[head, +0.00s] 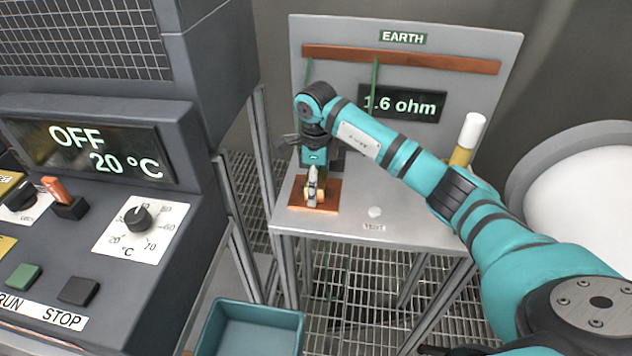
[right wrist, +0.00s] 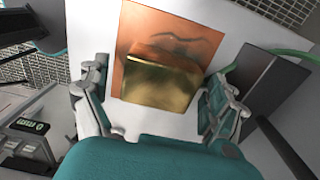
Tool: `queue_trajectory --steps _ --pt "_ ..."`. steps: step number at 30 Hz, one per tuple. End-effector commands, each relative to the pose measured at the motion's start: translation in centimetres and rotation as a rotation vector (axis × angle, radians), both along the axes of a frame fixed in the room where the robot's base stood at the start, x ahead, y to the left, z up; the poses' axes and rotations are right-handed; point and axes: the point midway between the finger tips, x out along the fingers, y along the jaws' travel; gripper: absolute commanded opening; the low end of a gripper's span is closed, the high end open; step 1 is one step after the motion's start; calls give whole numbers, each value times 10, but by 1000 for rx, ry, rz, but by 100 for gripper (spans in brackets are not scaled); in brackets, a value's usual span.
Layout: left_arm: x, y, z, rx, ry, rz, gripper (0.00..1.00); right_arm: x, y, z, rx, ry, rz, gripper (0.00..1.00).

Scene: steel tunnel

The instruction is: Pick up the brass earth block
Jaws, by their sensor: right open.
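The brass earth block (right wrist: 162,78) is a shiny gold block on a copper-coloured plate (right wrist: 190,28) in the right wrist view. In the head view the plate (head: 327,194) lies on the grey stand's top, and the block is mostly hidden behind my gripper. My right gripper (right wrist: 158,112) is open, with one finger on each side of the block and a gap visible on both sides. In the head view my right gripper (head: 316,192) points down over the plate. My left gripper is not in view.
The stand has an upright panel (head: 460,60) marked EARTH, with a display (head: 403,103) reading 1.6 ohm. A yellow cylinder with a white top (head: 467,138) stands at its right. A control console (head: 100,190) is at the left. A teal bin (head: 250,330) sits below, in front.

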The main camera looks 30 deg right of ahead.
Motion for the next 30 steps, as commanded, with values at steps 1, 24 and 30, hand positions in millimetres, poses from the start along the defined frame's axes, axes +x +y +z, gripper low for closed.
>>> queue_trajectory --steps 1,24,30 --pt "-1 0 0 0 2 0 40 0 0 -1 1 -1 0 94" --pt "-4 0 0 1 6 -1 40 0 0 -1 1 -1 0 16" --pt "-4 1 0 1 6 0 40 1 0 0 0 -3 0 14"
